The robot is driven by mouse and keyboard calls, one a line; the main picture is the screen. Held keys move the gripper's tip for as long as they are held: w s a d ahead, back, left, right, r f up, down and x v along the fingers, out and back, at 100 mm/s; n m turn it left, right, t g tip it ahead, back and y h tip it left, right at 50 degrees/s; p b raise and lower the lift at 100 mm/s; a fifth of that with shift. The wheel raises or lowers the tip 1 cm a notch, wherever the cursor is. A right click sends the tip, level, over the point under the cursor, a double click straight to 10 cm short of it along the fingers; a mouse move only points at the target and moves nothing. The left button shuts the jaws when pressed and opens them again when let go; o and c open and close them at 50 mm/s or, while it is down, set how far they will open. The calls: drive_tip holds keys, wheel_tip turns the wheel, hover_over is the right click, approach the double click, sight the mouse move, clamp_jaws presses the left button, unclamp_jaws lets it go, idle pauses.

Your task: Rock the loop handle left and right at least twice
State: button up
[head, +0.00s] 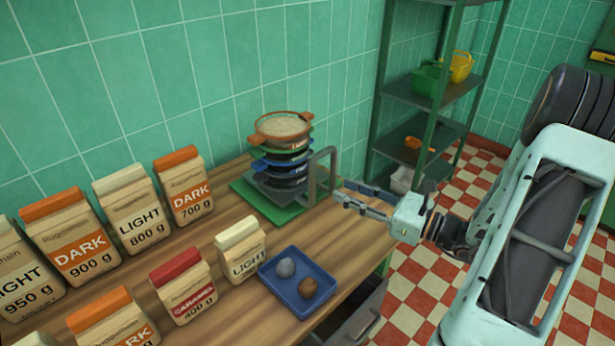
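A grey loop handle (323,151) stands upright at the right edge of the green base (262,204) on the wooden counter. Beside it, on the same base, is a stack of dark, green and blue rings topped by a copper-rimmed pan (283,128) of pale grains. My gripper (343,191) reaches in from the right, with its fingertips close to the lower right part of the loop. The two fingers look spread apart, with nothing visible held between them. I cannot tell whether they touch the handle or straddle its leg.
A blue tray (268,284) with a grey lump (286,267) and a brown lump (308,287) sits near the counter's front edge. Several labelled paper bags (184,186) stand to the left. A green metal shelf (433,95) with bins stands behind my gripper.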

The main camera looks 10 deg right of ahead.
hover_over(312, 200)
drive_tip(key=shift+w, duration=0.45)
clamp_jaws()
idle(0.4)
